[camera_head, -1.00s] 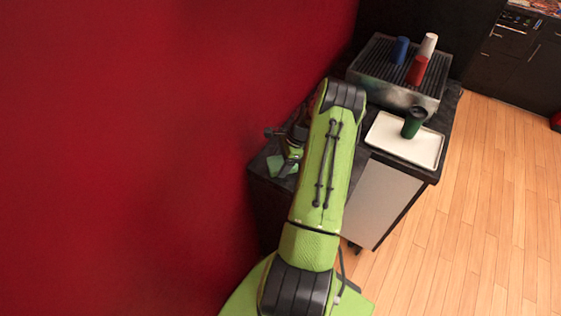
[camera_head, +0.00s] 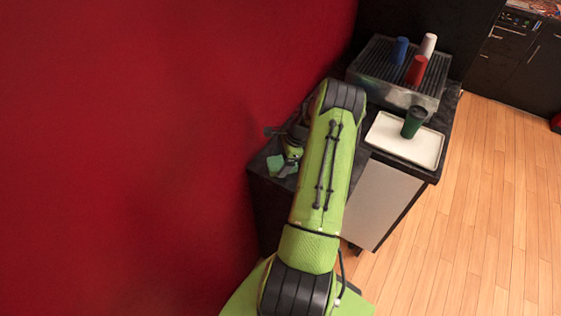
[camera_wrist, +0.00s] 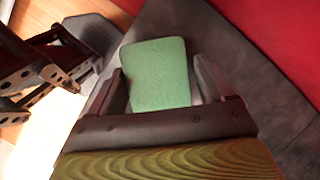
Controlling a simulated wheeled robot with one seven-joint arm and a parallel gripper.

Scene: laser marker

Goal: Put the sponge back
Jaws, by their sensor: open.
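The green sponge (camera_wrist: 158,74) lies on the dark counter top, seen in the wrist view between the two fingers of my gripper (camera_wrist: 162,82). A gap shows between the sponge and the right finger; the left finger is close to the sponge's left edge, and I cannot tell whether they touch. In the head view the sponge (camera_head: 275,164) is at the left end of the counter by the red wall, beside my gripper (camera_head: 284,170), partly hidden by my arm. The gripper is open.
A white tray (camera_head: 388,143) with a dark green cup (camera_head: 413,122) stands on the counter's right part. Behind it a metal grate (camera_head: 375,62) holds blue, white and red cups. The red wall (camera_head: 150,150) borders the counter's left side.

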